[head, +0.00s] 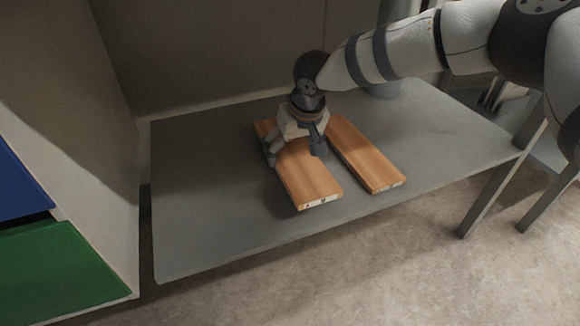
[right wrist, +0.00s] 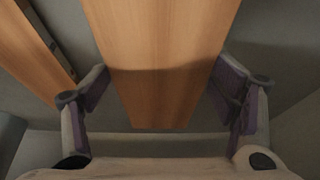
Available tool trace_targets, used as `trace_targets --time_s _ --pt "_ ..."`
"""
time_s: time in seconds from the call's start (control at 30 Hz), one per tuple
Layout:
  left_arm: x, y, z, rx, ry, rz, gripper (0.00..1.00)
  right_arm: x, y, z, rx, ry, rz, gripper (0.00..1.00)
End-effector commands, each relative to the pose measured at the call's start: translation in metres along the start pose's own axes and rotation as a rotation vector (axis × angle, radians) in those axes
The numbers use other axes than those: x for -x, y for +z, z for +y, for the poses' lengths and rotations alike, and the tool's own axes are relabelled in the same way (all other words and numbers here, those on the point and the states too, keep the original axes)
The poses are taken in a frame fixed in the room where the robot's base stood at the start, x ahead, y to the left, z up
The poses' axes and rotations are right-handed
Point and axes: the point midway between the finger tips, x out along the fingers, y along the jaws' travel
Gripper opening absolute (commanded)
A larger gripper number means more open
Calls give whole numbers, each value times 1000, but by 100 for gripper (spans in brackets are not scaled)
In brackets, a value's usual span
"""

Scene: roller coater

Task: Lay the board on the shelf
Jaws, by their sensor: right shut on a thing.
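Two orange-brown wooden boards show on a grey flat surface (head: 210,220) in the head view. My right gripper (head: 296,152) points down over the left board (head: 312,183) and is shut on it, one finger on each long side. In the right wrist view this board (right wrist: 170,50) runs between the two fingers (right wrist: 160,103). I cannot tell whether it is raised off the surface. The right board (head: 368,156) lies beside it with a narrow gap; it also shows in the right wrist view (right wrist: 30,50). My left gripper is out of view.
A pale panel (head: 75,110) stands at the left, with a blue part (head: 18,185) and a green part (head: 60,268) in front. A wall rises behind the grey surface. The surface is clear left of the boards and at the right. Metal legs (head: 487,200) stand at the right.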

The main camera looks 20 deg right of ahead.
Motion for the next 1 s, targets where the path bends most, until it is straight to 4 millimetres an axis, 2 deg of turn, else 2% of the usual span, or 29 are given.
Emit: trace_targets --time_s 0.13,0.27,0.6,0.63,0.7,1.0 --pt "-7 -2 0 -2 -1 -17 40 -18 -4 -2 -1 -1 2 39" --pt "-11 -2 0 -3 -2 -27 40 -38 6 -1 2 0 1 39" --pt "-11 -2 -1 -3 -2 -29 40 -42 7 -1 0 0 4 39" --pt "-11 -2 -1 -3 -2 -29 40 -42 8 -1 0 0 3 81" --pt "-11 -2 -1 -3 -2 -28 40 -41 8 -1 0 0 3 97" --pt "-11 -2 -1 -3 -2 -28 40 -41 8 -1 0 0 3 99"
